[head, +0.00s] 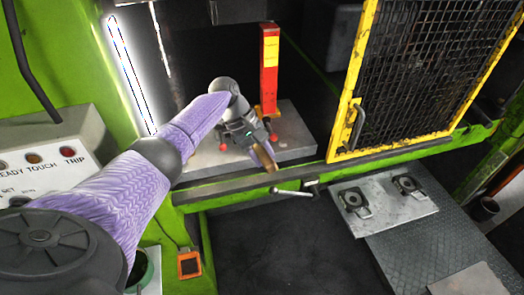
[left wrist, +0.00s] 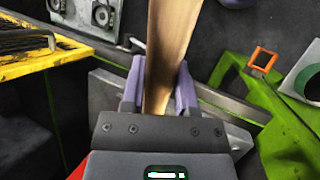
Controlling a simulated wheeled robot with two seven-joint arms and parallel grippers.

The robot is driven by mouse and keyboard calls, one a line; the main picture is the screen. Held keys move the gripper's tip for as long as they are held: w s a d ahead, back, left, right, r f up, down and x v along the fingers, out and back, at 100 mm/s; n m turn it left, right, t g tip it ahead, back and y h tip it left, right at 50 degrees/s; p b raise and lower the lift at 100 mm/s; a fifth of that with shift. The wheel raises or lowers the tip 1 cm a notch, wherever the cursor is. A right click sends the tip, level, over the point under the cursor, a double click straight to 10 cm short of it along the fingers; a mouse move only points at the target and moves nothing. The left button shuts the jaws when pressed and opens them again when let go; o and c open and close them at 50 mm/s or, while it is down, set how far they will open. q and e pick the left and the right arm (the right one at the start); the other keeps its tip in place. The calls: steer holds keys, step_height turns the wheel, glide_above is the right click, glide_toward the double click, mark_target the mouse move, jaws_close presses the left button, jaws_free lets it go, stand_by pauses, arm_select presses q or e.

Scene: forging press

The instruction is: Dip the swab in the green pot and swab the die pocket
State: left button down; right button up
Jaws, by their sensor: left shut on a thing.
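My left gripper (head: 258,146) is shut on a wooden handle (head: 265,158), most likely the swab's, over the front edge of the press bed. In the left wrist view the wooden handle (left wrist: 170,45) runs between the purple fingers of my left gripper (left wrist: 160,88) and out of the top of the picture, so its far end is hidden. The green pot (head: 146,270) is at the lower left in the head view, partly behind my arm. It also shows at the right edge of the left wrist view (left wrist: 312,85). The die pocket cannot be made out. My right gripper is not in view.
A grey block (head: 292,135) lies on the press bed beside a red and yellow post (head: 269,70). A yellow mesh guard (head: 430,70) stands to the right. A pale plate with two black fittings (head: 385,215) and an orange square frame (head: 190,265) lie lower down.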

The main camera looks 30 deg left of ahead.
arm_select(q)
steer(key=shift+s+d+p, duration=0.3)
steer(key=shift+p, duration=0.3)
steer(key=shift+w+a+f+b, duration=0.1)
steer(key=shift+b, duration=0.3)
steer(key=shift+w+a+b, duration=0.35)
steer(key=shift+a+b, duration=0.05)
steer(key=shift+b, duration=0.1)
steer(key=shift+r, duration=0.2)
